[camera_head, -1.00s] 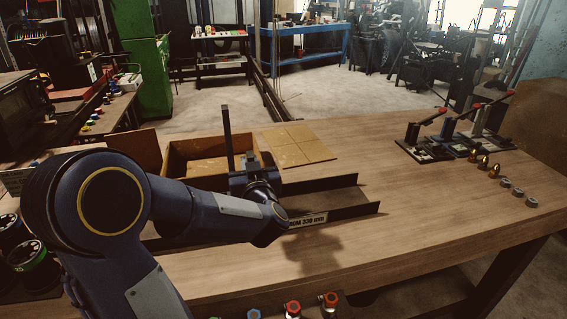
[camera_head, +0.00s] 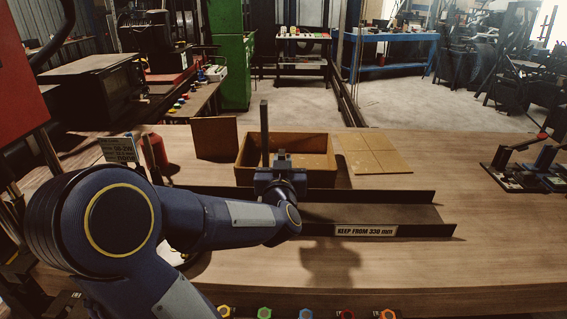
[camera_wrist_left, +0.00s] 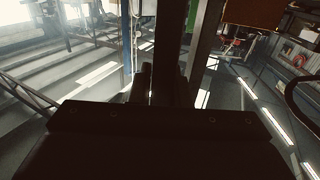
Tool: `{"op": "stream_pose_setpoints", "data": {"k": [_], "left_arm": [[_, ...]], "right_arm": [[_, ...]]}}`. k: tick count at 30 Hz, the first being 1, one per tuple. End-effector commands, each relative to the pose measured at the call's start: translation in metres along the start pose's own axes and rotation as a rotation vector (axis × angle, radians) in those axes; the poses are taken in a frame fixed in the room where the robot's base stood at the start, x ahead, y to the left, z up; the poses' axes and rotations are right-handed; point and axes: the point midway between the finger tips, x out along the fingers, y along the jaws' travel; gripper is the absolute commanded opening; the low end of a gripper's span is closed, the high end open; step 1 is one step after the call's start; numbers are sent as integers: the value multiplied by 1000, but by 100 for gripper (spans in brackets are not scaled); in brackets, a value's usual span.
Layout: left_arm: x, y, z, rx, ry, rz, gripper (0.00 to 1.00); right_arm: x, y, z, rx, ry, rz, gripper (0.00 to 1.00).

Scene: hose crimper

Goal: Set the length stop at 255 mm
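A long dark channel (camera_head: 395,212) with low side walls lies across the table and carries a label (camera_head: 365,230) reading about "KEEP FROM 330 mm". My left gripper (camera_head: 272,165) is over the channel's left-middle part, and its arm hides the channel's near left side. A tall dark upright bar (camera_head: 264,133) stands at the gripper in front of the box. In the left wrist view two dark bars run upward close together at the gripper (camera_wrist_left: 187,45); whether they are apart is unclear. I cannot make out the length stop or a scale. My right gripper is not in view.
An open wooden box (camera_head: 305,146) and a flat tan board (camera_head: 375,155) lie behind the channel. Hand-lever devices (camera_head: 525,168) stand at the far right. Several coloured fittings (camera_head: 305,313) line the front edge.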

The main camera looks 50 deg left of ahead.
Motion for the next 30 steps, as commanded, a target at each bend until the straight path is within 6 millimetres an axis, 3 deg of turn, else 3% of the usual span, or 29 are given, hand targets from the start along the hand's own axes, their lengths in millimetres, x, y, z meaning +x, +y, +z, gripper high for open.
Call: {"op": "stream_pose_setpoints", "data": {"k": [1, 4, 14, 24, 30], "left_arm": [[0, 0, 0, 0, -1, 1, 24], [0, 0, 0, 0, 0, 1, 36], [-3, 0, 0, -2, 1, 1, 36], [-56, 0, -1, -2, 1, 2, 36], [-76, 0, -1, -1, 1, 1, 36]], "right_arm": [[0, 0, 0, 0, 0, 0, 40], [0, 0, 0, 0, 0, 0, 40], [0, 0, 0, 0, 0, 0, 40], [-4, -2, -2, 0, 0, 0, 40], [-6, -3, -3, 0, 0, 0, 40]]}}
